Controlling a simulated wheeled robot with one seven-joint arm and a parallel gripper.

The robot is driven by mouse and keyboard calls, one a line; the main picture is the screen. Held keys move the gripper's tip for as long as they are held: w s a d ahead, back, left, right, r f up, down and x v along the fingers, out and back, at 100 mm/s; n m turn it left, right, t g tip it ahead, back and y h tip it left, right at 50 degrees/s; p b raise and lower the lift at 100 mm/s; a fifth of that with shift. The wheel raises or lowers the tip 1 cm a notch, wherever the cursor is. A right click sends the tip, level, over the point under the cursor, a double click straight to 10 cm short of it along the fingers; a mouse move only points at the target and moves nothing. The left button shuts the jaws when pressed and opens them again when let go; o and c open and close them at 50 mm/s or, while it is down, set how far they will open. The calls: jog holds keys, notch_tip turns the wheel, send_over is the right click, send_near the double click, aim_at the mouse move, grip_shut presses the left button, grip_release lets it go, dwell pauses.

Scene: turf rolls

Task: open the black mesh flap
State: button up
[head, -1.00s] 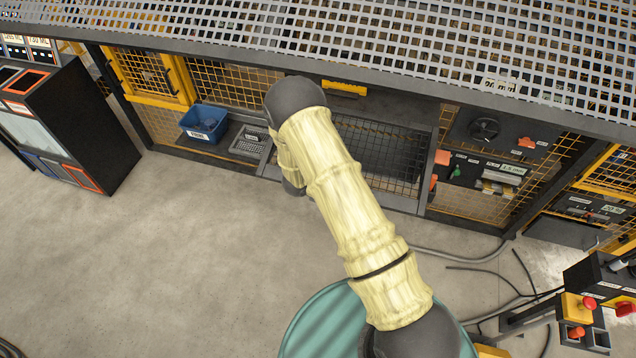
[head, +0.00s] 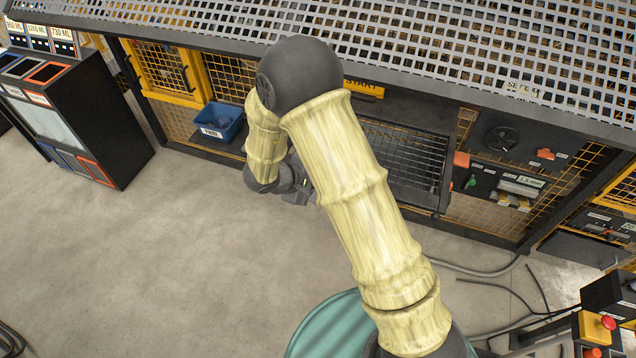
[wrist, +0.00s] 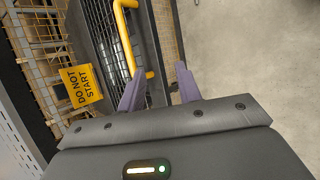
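The black mesh flap (head: 405,165) is in the dark bay right of my arm in the head view, partly hidden by the arm. In the wrist view the black mesh (wrist: 104,32) shows at upper left, with a yellow bar handle (wrist: 128,42) in front of it. My gripper (wrist: 160,80) is open, its two fingers apart. The handle's lower end shows beyond and between the fingertips, close to the left one; I cannot tell if they touch. In the head view my gripper (head: 306,188) is mostly hidden beside my arm, left of the flap.
A yellow sign (wrist: 80,86) reads "DO NOT START". A blue bin (head: 218,122) sits left of my arm. A control panel (head: 510,155) with a dial and levers is right of the flap. Grey perforated sheet (head: 420,30) overhangs the bay. The floor (head: 180,260) is clear at left.

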jog(key=shift+w, duration=0.15)
jog(key=c, duration=0.5)
jog(key=shift+w+d+r, duration=0.1)
jog(key=shift+w+r, duration=0.05)
jog(key=shift+w, duration=0.05)
grip_shut()
notch_tip(320, 180, up, 5)
jog(key=w+d+m+t+y+b, duration=0.1)
jog(key=w+m+t+y+b, duration=0.15)
jog(key=m+y+b, duration=0.35)
jog(key=s+d+m+g+b, duration=0.1)
jog(key=s+d, duration=0.3)
jog(key=s, duration=0.5)
jog(key=s+d+m+g+y, duration=0.1)
jog(key=s+d+m+g, duration=0.2)
jog(key=s, duration=0.6)
jog(key=d+m, duration=0.1)
jog(key=d, duration=0.1)
jog(key=shift+d+g+y+b, duration=0.3)
jog(key=shift+g+b, duration=0.05)
